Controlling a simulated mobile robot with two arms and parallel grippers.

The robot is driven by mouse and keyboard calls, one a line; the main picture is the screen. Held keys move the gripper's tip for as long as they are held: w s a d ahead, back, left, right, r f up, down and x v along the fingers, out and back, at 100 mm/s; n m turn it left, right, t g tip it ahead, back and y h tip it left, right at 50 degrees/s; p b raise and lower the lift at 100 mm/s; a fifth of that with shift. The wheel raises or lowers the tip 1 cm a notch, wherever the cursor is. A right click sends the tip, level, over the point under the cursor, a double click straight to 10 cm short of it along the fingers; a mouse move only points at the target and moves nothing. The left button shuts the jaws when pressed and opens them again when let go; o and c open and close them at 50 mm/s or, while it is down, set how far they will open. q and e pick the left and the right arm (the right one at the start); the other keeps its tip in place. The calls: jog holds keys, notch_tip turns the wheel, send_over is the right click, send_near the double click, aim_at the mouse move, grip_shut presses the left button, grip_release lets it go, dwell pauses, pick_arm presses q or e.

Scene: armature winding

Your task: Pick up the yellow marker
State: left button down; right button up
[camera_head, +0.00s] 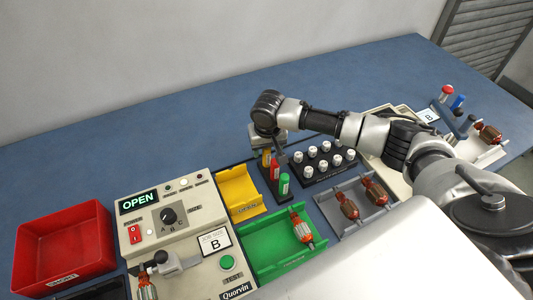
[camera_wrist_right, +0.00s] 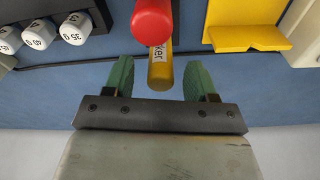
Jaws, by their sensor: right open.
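The yellow marker (camera_wrist_right: 161,70) stands between the two green fingertips of my right gripper (camera_wrist_right: 161,80) in the right wrist view, with a gap on each side. In the head view the yellow marker (camera_head: 266,157) is partly hidden by my right gripper (camera_head: 272,143), which is above and around it. A red marker (camera_head: 274,169) stands beside it in the same dark holder, with a green marker (camera_head: 284,184) nearer the front. The red marker (camera_wrist_right: 153,20) covers part of the yellow one in the wrist view. My right gripper is open. My left gripper is not in view.
A dark rack of white-capped weights (camera_head: 322,160) is right of the holder. A yellow tray (camera_head: 239,190) is left of it, and a green tray (camera_head: 270,250) with an armature is in front. The tester (camera_head: 180,235) and red bin (camera_head: 62,250) stand at left. The back of the table is clear.

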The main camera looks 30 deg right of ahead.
jog(key=shift+w+f, duration=0.1)
jog(key=shift+f, duration=0.8)
jog(key=shift+c, duration=0.3)
jog(key=c, duration=1)
jog(key=shift+o, duration=0.2)
jog(key=shift+r, duration=0.1)
